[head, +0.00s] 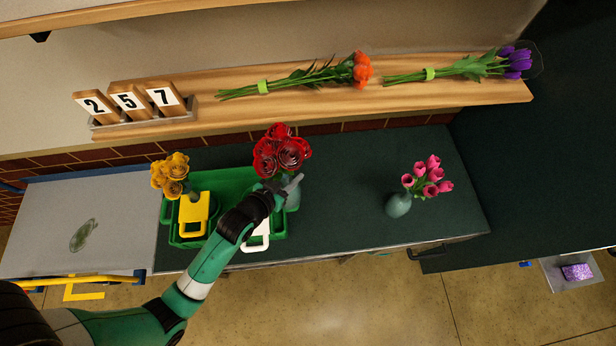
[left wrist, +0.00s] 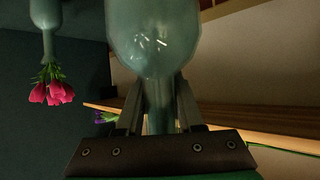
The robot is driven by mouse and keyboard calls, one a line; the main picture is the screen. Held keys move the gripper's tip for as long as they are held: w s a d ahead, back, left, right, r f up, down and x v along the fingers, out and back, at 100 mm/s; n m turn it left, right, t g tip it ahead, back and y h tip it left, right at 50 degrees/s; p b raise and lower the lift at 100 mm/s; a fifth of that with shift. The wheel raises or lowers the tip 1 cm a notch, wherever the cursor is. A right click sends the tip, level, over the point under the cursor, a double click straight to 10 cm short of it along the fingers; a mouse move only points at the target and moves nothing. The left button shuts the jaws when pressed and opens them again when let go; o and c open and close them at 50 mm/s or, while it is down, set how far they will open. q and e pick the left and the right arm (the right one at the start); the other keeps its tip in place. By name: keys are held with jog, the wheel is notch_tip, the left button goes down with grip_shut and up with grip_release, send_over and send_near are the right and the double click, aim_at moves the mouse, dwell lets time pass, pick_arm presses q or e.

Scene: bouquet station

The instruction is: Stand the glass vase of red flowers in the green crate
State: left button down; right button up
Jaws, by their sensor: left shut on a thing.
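The glass vase (head: 293,199) of red flowers (head: 281,152) is at the right end of the green crate (head: 228,182) in the head view. My left gripper (head: 281,187) is shut on the vase. In the left wrist view the two fingers of this gripper (left wrist: 160,112) close on the narrow neck, with the round vase body (left wrist: 153,35) beyond them. The vase looks close to upright. My arm hides part of the crate and part of the vase, and I cannot tell how high the vase base is. My right gripper is not in view.
Yellow flowers (head: 171,172) and a yellow can (head: 194,214) are at the crate's left side. A white handled object (head: 257,236) is at its front right. A vase (head: 398,205) of pink tulips stands further right. The dark counter between is clear. A wooden shelf (head: 300,101) runs behind.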

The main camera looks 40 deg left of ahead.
pick_arm(q)
jog(key=s+a+f+n+y+p, duration=0.1)
jog(key=s+a+n+y, duration=0.1)
jog(key=a, duration=0.4)
jog(key=s+a+f+n+g+y+p, duration=0.1)
jog(key=s+a, duration=0.3)
jog(key=a, duration=0.2)
jog(key=shift+a+f+n+y, duration=0.25)
jog(key=shift+a+n+y, duration=0.1)
jog(key=shift+n+y, duration=0.05)
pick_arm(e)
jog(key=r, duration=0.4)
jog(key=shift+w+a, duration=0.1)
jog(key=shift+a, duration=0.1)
pick_arm(q)
jog(key=shift+f, duration=0.15)
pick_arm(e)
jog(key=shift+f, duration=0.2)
